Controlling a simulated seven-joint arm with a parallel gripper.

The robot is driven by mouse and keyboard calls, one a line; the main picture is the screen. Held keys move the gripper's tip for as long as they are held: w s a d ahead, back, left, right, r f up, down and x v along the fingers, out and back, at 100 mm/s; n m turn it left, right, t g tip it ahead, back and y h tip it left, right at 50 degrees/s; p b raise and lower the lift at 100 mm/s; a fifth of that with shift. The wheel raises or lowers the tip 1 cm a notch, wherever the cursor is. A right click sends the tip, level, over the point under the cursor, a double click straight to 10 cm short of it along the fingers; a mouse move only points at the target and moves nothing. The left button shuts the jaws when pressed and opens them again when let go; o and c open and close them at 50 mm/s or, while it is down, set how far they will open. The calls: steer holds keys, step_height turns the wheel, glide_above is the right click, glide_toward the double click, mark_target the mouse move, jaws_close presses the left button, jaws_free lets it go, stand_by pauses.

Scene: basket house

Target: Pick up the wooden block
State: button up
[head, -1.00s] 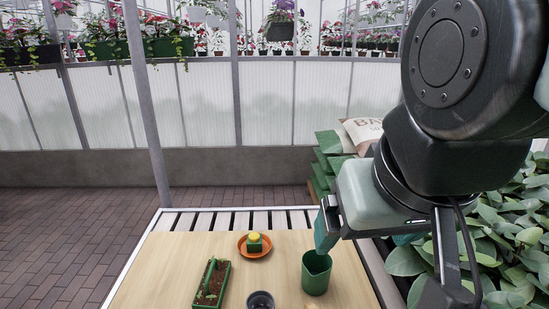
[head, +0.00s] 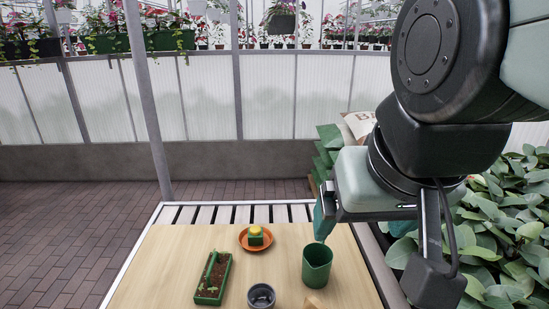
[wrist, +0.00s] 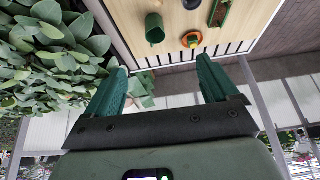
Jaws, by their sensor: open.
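A tan piece that looks like the wooden block (head: 313,304) shows at the bottom edge of the head view, on the table in front of the green cup. Most of it is cut off by the frame, so its full shape is hidden. My gripper (wrist: 161,66) is open and empty, with its two teal fingers spread apart in the wrist view. In the head view its hand is raised at the right, beyond and above the green cup, well apart from the block.
On the wooden table (head: 170,270) stand a green cup (head: 317,268), a dark grey pot (head: 261,297), a green planter with soil (head: 213,280) and an orange saucer (head: 257,247) holding a green-and-yellow item. Leafy plants (head: 500,240) crowd the right. The table's left part is clear.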

steer(key=w+f+m+g, duration=0.2)
steer(key=w+f+m, duration=0.1)
steer(key=w+f, duration=0.3)
steer(key=m+g, duration=0.4)
steer(key=m, duration=0.3)
glide_above(314, 303)
step_height(314, 303, down, 19)
steer(key=shift+m+h, duration=0.3)
steer(key=shift+m, duration=0.2)
step_height(314, 303, down, 7)
steer(key=shift+w+f, duration=0.1)
steer(key=shift+w, duration=0.05)
steer(key=f, duration=0.5)
steer(key=shift+s+f, duration=0.2)
steer(key=shift+f, duration=0.05)
steer(key=c, duration=1.1)
steer(key=shift+c, duration=0.2)
